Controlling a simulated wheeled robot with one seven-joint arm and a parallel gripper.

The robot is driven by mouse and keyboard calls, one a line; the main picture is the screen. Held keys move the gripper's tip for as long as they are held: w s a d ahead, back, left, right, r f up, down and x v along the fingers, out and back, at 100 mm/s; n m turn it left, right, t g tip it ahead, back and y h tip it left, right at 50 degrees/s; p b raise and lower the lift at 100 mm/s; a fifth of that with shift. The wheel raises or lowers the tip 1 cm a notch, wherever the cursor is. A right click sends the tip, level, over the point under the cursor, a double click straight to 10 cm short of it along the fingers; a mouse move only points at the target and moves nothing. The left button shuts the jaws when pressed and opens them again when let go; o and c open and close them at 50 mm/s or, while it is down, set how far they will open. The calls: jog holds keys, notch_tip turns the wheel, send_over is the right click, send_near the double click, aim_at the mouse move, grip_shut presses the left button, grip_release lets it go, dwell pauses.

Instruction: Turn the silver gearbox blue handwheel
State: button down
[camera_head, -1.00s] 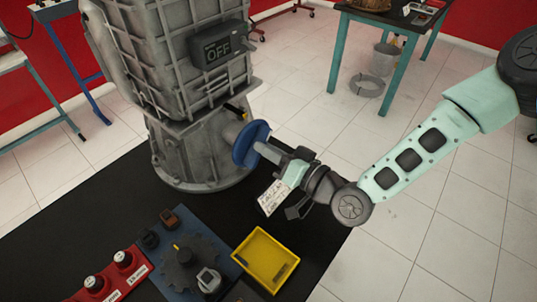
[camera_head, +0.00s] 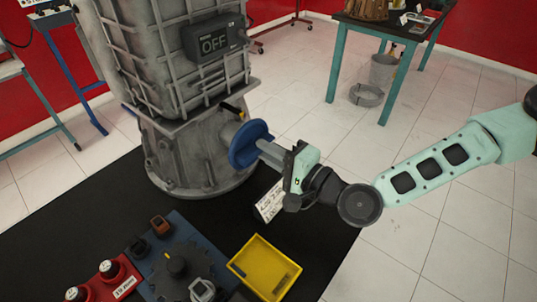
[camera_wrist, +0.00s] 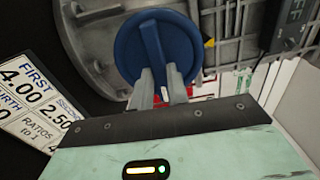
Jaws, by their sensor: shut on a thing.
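The silver gearbox (camera_head: 195,150) stands upright on the black mat, with a dark box marked OFF on its side. Its blue handwheel (camera_head: 247,143) sits on the lower right side, facing my arm. In the wrist view the blue handwheel (camera_wrist: 157,50) is a round disc with a raised bar across its middle. My gripper (camera_head: 266,150) reaches it from the right. In the wrist view my gripper (camera_wrist: 162,80) has its two grey fingers on either side of the lower end of the bar, shut on it. The bar stands close to upright, its top leaning slightly left.
A yellow tray (camera_head: 264,268), a blue board (camera_head: 180,262) with a dark gear and red button boxes (camera_head: 105,280) lie at the front. A ratio card (camera_head: 270,202) is below my gripper. A teal-legged table (camera_head: 384,35) and bucket (camera_head: 384,69) stand behind.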

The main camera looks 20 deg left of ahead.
jog(key=shift+f+m+b, duration=0.15)
jog(key=shift+m+b, duration=0.15)
jog(key=shift+m, duration=0.8)
jog(key=c, duration=1.4)
grip_release()
jog(key=shift+o, duration=0.2)
jog(key=p+v, duration=0.4)
jog(key=v, duration=1.3)
jog(key=shift+d, duration=0.2)
